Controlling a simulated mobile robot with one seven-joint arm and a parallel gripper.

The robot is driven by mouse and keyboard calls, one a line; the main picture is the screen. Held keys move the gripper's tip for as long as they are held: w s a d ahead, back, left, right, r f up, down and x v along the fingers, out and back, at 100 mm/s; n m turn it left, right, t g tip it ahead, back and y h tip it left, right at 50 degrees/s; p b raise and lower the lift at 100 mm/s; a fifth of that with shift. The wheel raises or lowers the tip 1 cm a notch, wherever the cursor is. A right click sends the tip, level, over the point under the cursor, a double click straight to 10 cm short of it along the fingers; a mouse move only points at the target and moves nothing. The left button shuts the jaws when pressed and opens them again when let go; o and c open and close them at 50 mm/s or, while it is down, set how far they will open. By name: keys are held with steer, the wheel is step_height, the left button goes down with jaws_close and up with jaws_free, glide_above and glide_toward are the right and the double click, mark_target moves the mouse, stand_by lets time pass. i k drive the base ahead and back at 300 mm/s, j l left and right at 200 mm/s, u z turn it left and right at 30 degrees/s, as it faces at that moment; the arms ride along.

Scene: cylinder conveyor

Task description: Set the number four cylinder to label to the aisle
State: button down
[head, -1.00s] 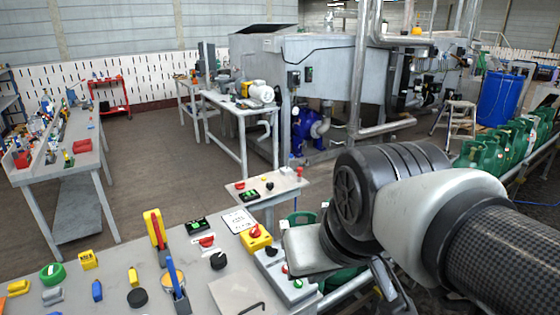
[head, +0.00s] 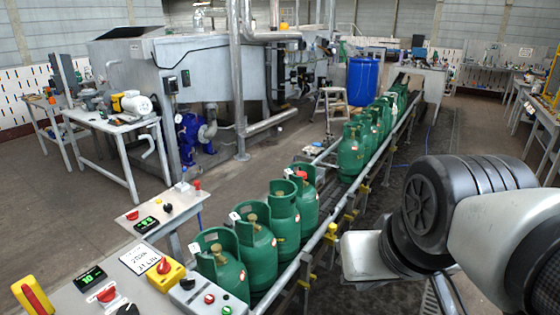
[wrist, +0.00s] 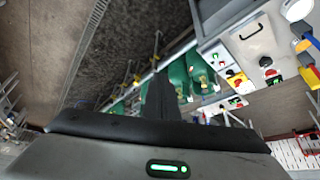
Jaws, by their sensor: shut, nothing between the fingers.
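Green gas cylinders stand upright in a row on a conveyor (head: 292,268). The nearest cylinder (head: 228,274) is beside the control panel; behind it come a second (head: 260,252), a third (head: 285,222) and a fourth (head: 306,205), which has a red piece on top. Small white tags show on some, but I cannot read a number four. More cylinders, the first of them (head: 350,158), stand after a gap. My gripper shows as dark shut fingers in the wrist view (wrist: 160,84), empty and apart from the cylinders (wrist: 178,78). In the head view its fingers are hidden.
A control panel (head: 85,290) with buttons and a green display is at the lower left. A small button stand (head: 150,218) is beside the conveyor. A blue barrel (head: 362,82) and a stepladder (head: 330,108) stand farther back. The dark aisle floor (head: 425,140) right of the conveyor looks clear.

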mark_target(307, 197)
steer(key=u, duration=0.25)
steer(key=i+l+u, duration=0.15)
steer(key=u, duration=0.2)
steer(key=i+l+u, duration=0.15)
steer(key=l+u, duration=0.15)
steer(key=i+l+u, duration=0.15)
steer(key=u, duration=0.2)
steer(key=i+l+u, duration=0.2)
steer(key=l, duration=0.4)
steer(key=l+u, duration=0.2)
steer(key=l, duration=0.4)
steer(key=i+l+u, duration=0.1)
steer(key=l, duration=1)
steer(key=i+l, duration=0.1)
steer(key=l, duration=0.55)
steer(key=i+l, duration=0.1)
steer(key=l, duration=0.55)
steer(key=i+l+u, duration=0.1)
steer(key=l, duration=1.15)
steer(key=i, duration=0.05)
